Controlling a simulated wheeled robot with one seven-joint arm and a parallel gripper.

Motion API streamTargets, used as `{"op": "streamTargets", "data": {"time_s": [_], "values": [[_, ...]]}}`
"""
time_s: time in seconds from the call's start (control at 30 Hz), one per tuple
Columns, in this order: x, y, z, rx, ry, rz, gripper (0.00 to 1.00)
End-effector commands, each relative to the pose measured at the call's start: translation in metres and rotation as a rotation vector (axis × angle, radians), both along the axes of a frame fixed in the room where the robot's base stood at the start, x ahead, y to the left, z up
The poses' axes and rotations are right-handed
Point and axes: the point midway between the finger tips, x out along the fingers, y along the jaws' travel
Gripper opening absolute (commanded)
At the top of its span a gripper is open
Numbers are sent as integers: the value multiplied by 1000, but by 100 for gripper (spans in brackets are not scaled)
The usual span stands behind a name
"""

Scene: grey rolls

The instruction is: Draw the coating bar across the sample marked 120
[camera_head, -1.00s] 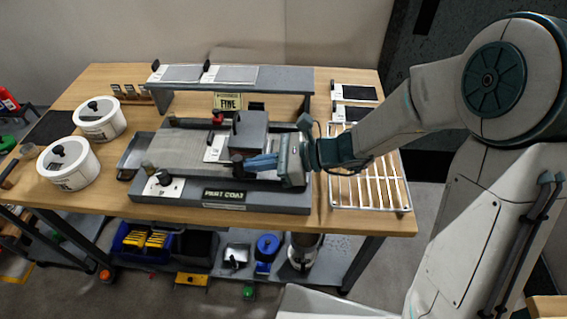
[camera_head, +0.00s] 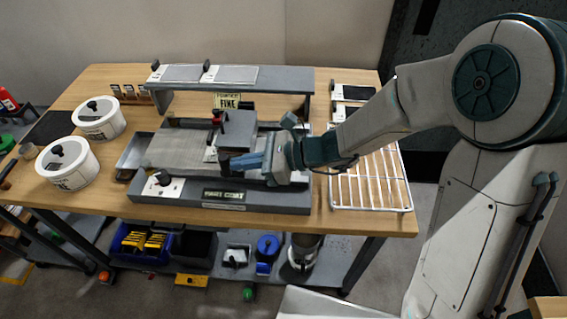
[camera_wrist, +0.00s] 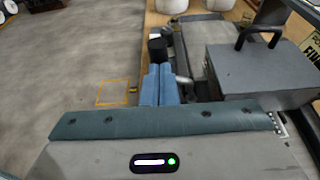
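The coating bar is a grey block with a black top handle (camera_head: 238,128), lying across the bed of the grey coating machine (camera_head: 290,204). The block also shows at the right of the wrist view (camera_wrist: 262,70). My gripper (camera_head: 240,162) reaches in from the right along the machine's front side. Its blue fingers (camera_wrist: 158,72) are close together, with a black knob (camera_wrist: 157,48) at their tips, at the bar's near end. A white card (camera_head: 210,154) lies on the bed just left of the block, partly hidden. I cannot read any 120 on it.
A raised grey shelf (camera_head: 285,78) with cards stands behind the machine, above a small "FINE" sign (camera_head: 227,101). A white wire rack (camera_head: 368,208) is at right, partly under my arm. Two white tubs (camera_head: 68,163) stand at left. The bed's left part (camera_head: 165,150) is clear.

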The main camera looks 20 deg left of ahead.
Motion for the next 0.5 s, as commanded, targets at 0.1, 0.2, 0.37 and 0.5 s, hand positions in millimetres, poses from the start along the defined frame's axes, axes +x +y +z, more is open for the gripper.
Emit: {"op": "streamTargets", "data": {"time_s": [0.1,0.2,0.37,0.5], "values": [[-2,4,0,1,0,3,0],[-2,7,0,0,0,3,0],[-3,12,0,0,0,2,0],[-4,16,0,0,0,1,0]]}}
